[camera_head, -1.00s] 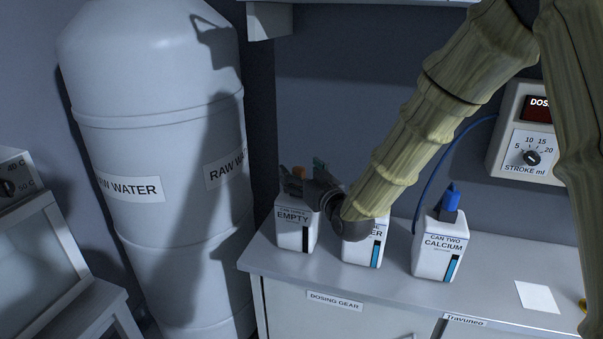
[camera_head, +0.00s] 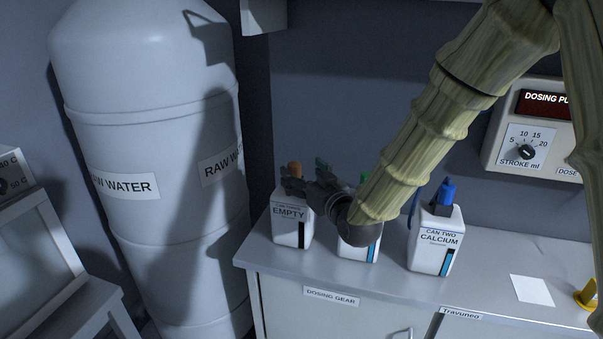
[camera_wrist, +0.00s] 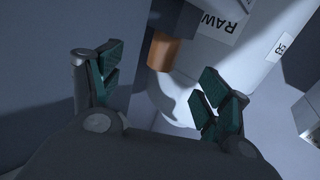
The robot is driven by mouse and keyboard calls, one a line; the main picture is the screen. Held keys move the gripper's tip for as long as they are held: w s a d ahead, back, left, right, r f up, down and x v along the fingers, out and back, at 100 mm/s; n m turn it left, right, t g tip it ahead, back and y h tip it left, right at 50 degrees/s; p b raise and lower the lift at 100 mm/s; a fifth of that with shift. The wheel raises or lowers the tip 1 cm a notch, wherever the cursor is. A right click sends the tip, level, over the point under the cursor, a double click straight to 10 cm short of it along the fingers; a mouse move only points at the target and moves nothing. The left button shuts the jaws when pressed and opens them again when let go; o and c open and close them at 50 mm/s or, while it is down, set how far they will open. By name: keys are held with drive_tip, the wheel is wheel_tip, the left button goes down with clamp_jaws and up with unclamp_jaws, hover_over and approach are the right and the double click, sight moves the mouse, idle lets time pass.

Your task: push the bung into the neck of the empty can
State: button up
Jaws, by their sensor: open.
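The empty can (camera_head: 292,226) is a white box-shaped can labelled EMPTY, upright at the left end of the cabinet top. My gripper (camera_head: 305,177) is open above the can, close to the bung. In the wrist view its teal-padded fingers (camera_wrist: 160,80) are spread wide, with the bung beyond the gap between them, apparently untouched.
A green-capped can (camera_head: 358,252) stands just right, partly behind my wrist. The calcium can (camera_head: 436,243) with a blue cap is farther right. A large raw water tank (camera_head: 150,130) stands left of the cabinet top (camera_head: 390,277). A dosing pump (camera_head: 537,130) is on the right.

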drive_tip(key=shift+v, duration=1.25)
drive_tip(key=shift+s, duration=0.1)
drive_tip(key=v, duration=1.1)
drive_tip(key=shift+s+d, duration=0.2)
drive_tip(key=shift+s, duration=0.15)
